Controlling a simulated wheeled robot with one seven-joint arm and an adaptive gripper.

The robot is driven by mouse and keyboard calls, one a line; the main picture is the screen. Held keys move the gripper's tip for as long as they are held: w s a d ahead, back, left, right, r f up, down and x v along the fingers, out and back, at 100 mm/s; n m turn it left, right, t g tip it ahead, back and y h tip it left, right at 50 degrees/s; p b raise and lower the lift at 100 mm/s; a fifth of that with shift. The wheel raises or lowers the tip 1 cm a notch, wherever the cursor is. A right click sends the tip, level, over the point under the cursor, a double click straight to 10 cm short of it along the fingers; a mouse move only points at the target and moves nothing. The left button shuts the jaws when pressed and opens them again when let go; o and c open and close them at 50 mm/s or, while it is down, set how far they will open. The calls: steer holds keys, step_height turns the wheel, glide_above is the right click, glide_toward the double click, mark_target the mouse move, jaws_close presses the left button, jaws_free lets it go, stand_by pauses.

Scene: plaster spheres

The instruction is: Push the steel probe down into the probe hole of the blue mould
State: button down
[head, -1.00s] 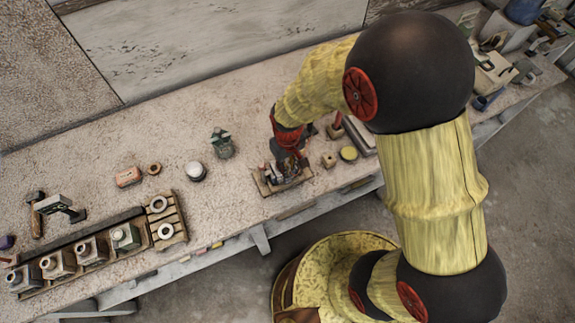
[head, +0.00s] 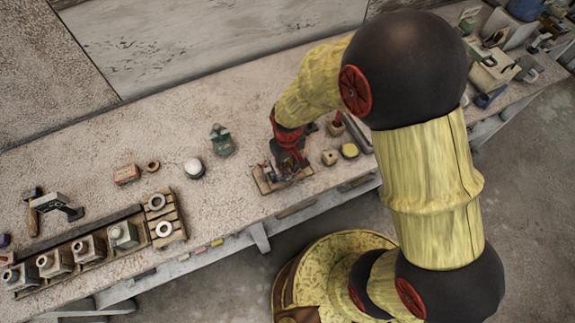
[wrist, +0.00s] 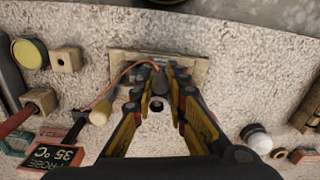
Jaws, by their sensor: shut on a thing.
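My gripper (wrist: 161,76) points down over a shallow wooden tray (wrist: 118,62) at the bench's front edge. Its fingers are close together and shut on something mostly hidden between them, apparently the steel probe. A thin orange cable (wrist: 128,72) runs to the fingertips. A pale round rim with a dark centre (wrist: 157,103) shows between the fingers; I cannot tell what it belongs to. In the head view my gripper (head: 288,163) covers much of the tray (head: 265,188). I cannot make out the blue mould or its probe hole. A probe display reading 35 °C (wrist: 58,154) stands at lower left.
A yellow-topped round pot (wrist: 29,53) and a small wooden block with a hole (wrist: 66,60) stand beside the tray. A white-topped jar (head: 194,168) and a green object (head: 222,140) stand left of it. Several moulds line a rack (head: 75,262) at far left.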

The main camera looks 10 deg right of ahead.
steer(key=c, duration=1.7)
jaws_free()
steer(key=shift+r, duration=0.1)
steer(key=shift+r+p, duration=1.5)
steer(key=shift+r, duration=0.45)
steer(key=shift+s, duration=0.1)
